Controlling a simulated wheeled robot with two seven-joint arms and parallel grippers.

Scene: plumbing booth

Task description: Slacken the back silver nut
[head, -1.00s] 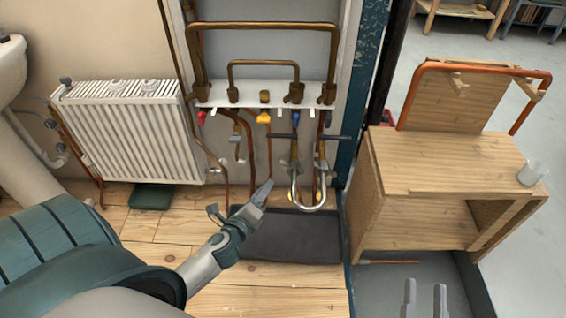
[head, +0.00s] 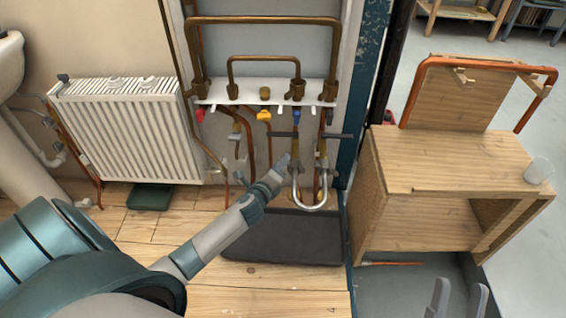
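A silver U-shaped pipe (head: 309,207) hangs below the white pipe board, right of the middle of the head view. Small silver fittings (head: 322,165) sit at the tops of its two legs. They are too small to tell which nut is the back one. My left gripper (head: 283,165) is just left of the left leg, near its upper end. Contact and the gap between its fingers cannot be made out. My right gripper (head: 461,298) is low at the right, its two fingers apart and empty.
A white board (head: 262,95) carries copper pipes and coloured valves. A dark tray (head: 285,240) lies below. A white radiator (head: 125,130) is at the left. A wooden bench (head: 450,155) with a cup (head: 538,170) and an orange-red pipe frame stands at the right.

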